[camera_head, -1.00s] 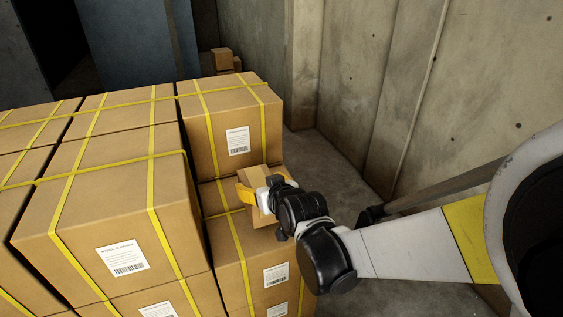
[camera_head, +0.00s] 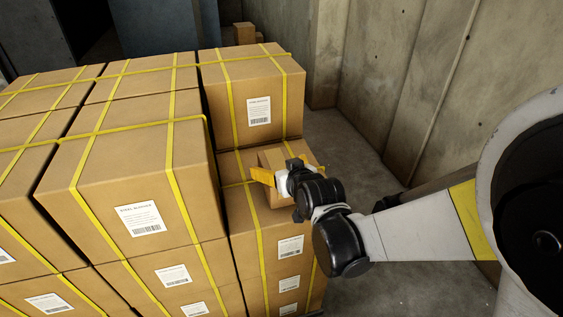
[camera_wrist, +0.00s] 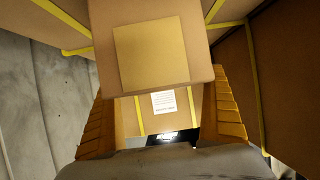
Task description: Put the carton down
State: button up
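The small brown carton (camera_head: 273,196) stands on the lower tan box stack (camera_head: 247,228), in front of a taller box. In the head view my gripper partly covers it. The wrist view shows the carton (camera_wrist: 197,68) close up, with a paler square on its face. My gripper (camera_head: 275,180) is at the carton, with its yellow-orange fingers spread on either side in the wrist view (camera_wrist: 160,85). One finger stands out to the left of the carton in the head view.
Large tan boxes (camera_head: 130,175) with yellow straps fill the left. A taller strapped box (camera_head: 258,95) rises just behind the carton. A concrete wall (camera_head: 420,80) runs along the right. Grey floor (camera_head: 350,145) is clear between the wall and the stack.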

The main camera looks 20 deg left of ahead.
jog(key=shift+r, duration=0.25)
jog(key=p+v, duration=0.4)
jog(key=v, duration=0.8)
jog(key=s+d+r+m+h, duration=0.2)
jog(key=d+m+h, duration=0.15)
jog(key=d, duration=1.05)
jog(key=s+d+m+g+h, duration=0.3)
jog(key=s+d, duration=0.8)
jog(key=d, duration=0.4)
jog(key=shift+d+r+h, duration=0.2)
jog(key=shift+r+h, duration=0.1)
jog(key=shift+h, duration=0.15)
jog(key=shift+s+m, duration=0.1)
jog(key=shift+m, duration=0.15)
